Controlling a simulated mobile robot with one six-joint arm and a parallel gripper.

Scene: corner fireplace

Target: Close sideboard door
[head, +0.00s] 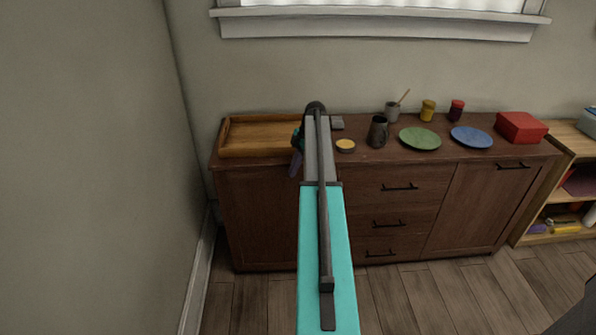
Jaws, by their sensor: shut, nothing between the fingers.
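The dark brown sideboard (425,160) stands against the wall in the head view. Its left door (258,215) looks flush with the front, but my arm hides its right edge and its handle. Its right door (478,205) looks flush too, with a dark handle (513,166) at its top. Between the doors are three drawers (385,205), all shut. My gripper (296,163) is shut and empty. It is near the sideboard's top front edge, above the left door's right side, mostly hidden behind my arm. I cannot tell whether it touches the sideboard.
On the sideboard top are a wooden tray (262,152), a small yellow-filled bowl (345,145), a dark mug (377,131), green (420,138) and blue plates (472,137), and a red box (521,127). An open shelf (555,190) stands right. A wall is close on the left; the floor in front is clear.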

